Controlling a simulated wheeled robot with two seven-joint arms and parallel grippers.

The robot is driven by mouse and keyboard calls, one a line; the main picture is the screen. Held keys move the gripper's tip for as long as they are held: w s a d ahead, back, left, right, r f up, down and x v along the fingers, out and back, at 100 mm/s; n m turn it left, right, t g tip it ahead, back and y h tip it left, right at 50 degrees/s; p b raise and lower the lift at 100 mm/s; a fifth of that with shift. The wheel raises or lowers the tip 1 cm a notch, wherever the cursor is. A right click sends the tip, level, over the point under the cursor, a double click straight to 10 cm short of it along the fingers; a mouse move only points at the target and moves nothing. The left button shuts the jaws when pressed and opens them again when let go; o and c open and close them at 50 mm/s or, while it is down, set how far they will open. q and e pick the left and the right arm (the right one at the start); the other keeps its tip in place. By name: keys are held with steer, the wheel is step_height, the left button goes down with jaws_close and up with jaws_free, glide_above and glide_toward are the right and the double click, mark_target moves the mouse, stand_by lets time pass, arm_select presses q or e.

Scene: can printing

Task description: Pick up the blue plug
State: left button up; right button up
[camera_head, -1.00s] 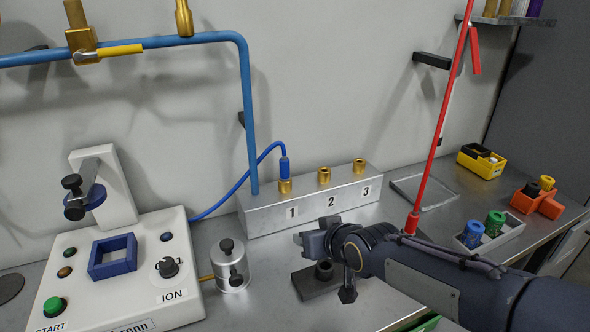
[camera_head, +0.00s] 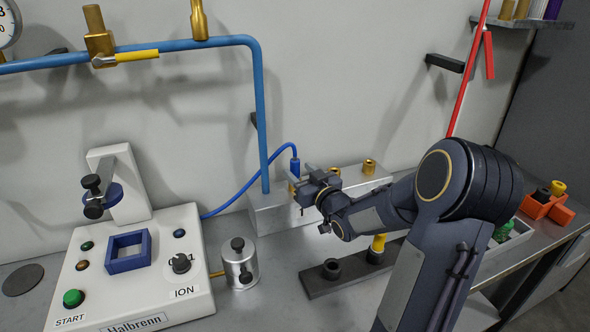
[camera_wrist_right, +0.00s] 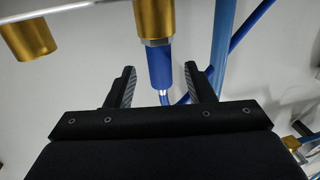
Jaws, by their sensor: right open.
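The blue plug (camera_head: 295,165) stands upright at socket 1 of the silver manifold block (camera_head: 266,213), with a blue hose (camera_head: 250,178) looping from it to the left. In the right wrist view the plug (camera_wrist_right: 159,66) sits against a brass fitting (camera_wrist_right: 154,20). My right gripper (camera_head: 301,182) is at the block, close in front of the plug. In the right wrist view its two fingers (camera_wrist_right: 161,84) are open, one on each side of the plug, with gaps showing. The gripper hides the number labels and part of the sockets. My left gripper is not in view.
A brass socket (camera_head: 369,167) stands at the block's right end. A blue pipe (camera_head: 262,120) rises beside the plug. A dark holder (camera_head: 325,287) with a yellow piece lies in front. The white machine (camera_head: 150,290) and a silver cylinder (camera_head: 239,262) stand left.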

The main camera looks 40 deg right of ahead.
mark_target(298, 166)
steer(key=w, duration=0.3)
steer(key=shift+w+d+f+p, duration=0.1)
steer(key=shift+w+d+p, duration=0.15)
steer(key=shift+p, duration=0.15)
steer(key=shift+c, duration=0.2)
jaws_close()
steer(key=shift+r, duration=0.75)
steer(key=s+a+r, duration=0.4)
steer(key=a+r, duration=0.1)
steer(key=r, duration=0.3)
steer(key=s+a+r, duration=0.5)
steer(key=r, duration=0.3)
steer(key=shift+s+a+r, duration=0.2)
steer(key=shift+s+r, duration=0.05)
steer(key=shift+r, duration=0.05)
